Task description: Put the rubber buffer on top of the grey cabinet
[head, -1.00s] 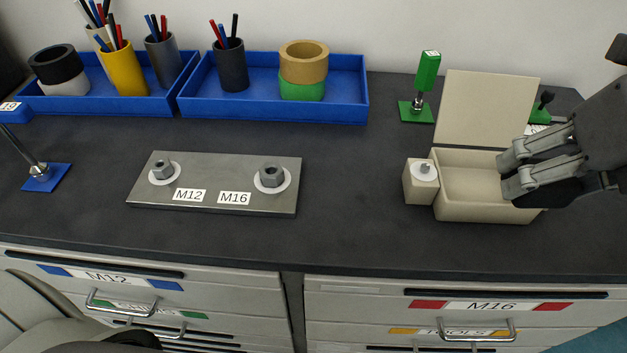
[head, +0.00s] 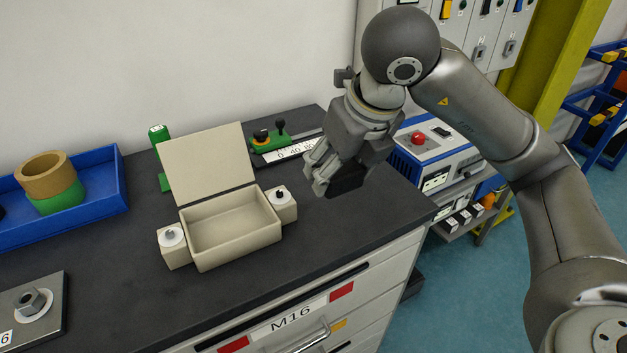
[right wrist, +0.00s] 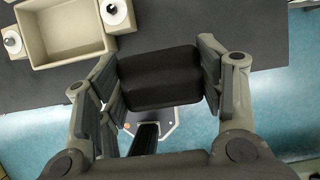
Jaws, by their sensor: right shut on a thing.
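My right gripper (head: 330,180) is shut on a black block with rounded edges, which I take as the rubber buffer (head: 349,178). It is held above the right end of the dark worktop, to the right of the open beige box. The right wrist view shows the buffer (right wrist: 158,78) between the fingers of my right gripper (right wrist: 158,82). A light grey cabinet (head: 440,40) with switches stands at the back right; its top is out of view. My left gripper is not in view.
The open beige box (head: 238,258) with its raised lid (head: 217,165) stands on the worktop (head: 350,235). A green fixture (head: 268,140) with a labelled plate stands behind. A blue and white device (head: 437,150) with a red button is right of the worktop. Blue floor lies beyond.

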